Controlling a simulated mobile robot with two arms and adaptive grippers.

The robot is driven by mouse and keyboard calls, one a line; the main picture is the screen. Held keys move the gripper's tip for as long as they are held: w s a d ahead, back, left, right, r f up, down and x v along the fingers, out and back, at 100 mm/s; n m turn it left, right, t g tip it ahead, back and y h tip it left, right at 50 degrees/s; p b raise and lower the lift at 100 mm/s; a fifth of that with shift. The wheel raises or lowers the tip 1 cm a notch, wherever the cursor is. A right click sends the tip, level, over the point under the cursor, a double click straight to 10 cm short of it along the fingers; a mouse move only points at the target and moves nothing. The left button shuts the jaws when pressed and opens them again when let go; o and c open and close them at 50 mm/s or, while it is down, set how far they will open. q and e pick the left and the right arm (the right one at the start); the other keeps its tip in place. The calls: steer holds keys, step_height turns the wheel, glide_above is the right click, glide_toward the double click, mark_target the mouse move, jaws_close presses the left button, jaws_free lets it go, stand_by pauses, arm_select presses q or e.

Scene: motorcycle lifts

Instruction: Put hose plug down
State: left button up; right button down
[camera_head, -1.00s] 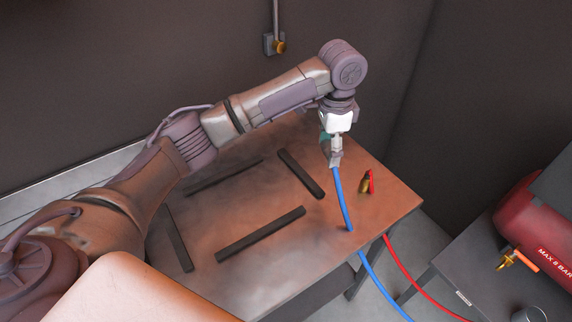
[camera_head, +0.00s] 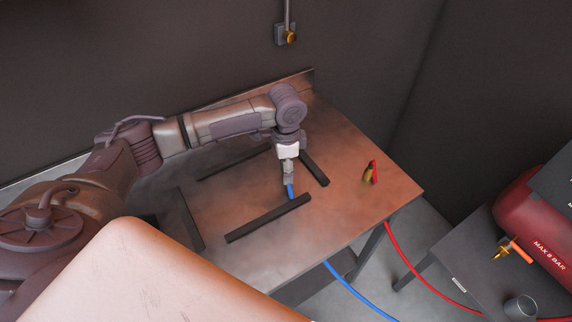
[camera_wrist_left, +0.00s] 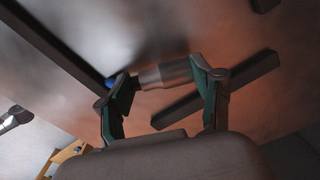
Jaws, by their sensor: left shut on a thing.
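My left gripper (camera_head: 289,178) is over the workbench, pointing down, inside the area framed by the dark bars. It is shut on the hose plug, a grey metal cylinder (camera_wrist_left: 165,75) that lies across between the fingers in the left wrist view. A short piece of blue hose (camera_head: 291,191) shows just below the fingertips, behind the front bar. A bit of blue also shows in the left wrist view (camera_wrist_left: 109,82). The plug is low over the bench; I cannot tell whether it touches the surface. My right gripper is not in view.
Several dark bars, such as the front one (camera_head: 268,217), lie on the bench (camera_head: 350,215). A red and brass fitting (camera_head: 371,173) stands at the bench's right. Blue hose (camera_head: 355,290) and red hose (camera_head: 420,275) hang below the edge. A red compressor tank (camera_head: 535,220) is at right.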

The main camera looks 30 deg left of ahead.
arm_select(q)
steer(key=shift+f, duration=0.3)
steer(key=shift+f, duration=0.1)
steer(key=shift+f, duration=0.45)
steer(key=o, duration=1.3)
steer(key=shift+c, duration=0.2)
step_height(320, 180, up, 13)
steer(key=b, duration=0.2)
